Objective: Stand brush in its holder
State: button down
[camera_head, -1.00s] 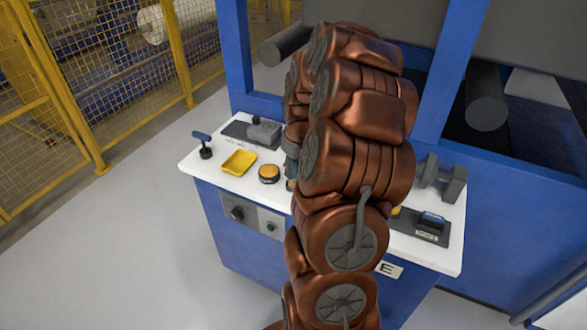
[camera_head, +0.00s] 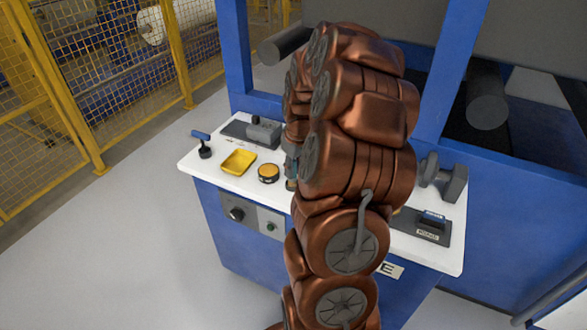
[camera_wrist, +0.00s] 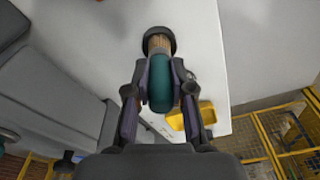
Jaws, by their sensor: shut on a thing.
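My gripper (camera_wrist: 160,88) is shut on the teal part of the brush (camera_wrist: 160,92) in the wrist view, one finger on each side. Beyond the teal part is a tan ribbed section, ringed at its far end by a dark round collar (camera_wrist: 159,34). I cannot tell if this collar belongs to the brush or is the holder. The white worktop (camera_wrist: 190,40) lies behind it. In the head view my arm hides the gripper and most of the brush; only a small teal patch shows at the arm's left edge.
On the worktop stand a yellow tray (camera_head: 239,161), an orange round button (camera_head: 268,173), a blue-handled tool (camera_head: 203,144) and a grey block (camera_head: 264,131). Right of my arm are a dark block with a blue top (camera_head: 431,221) and a grey dumbbell-like piece (camera_head: 443,178). Blue frame posts rise behind.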

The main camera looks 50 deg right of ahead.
jog(key=c, duration=0.9)
grip_release()
jog(key=o, duration=0.4)
jog(key=shift+r, duration=0.1)
jog(key=shift+r+p, duration=0.35)
jog(key=shift+r, duration=3.05)
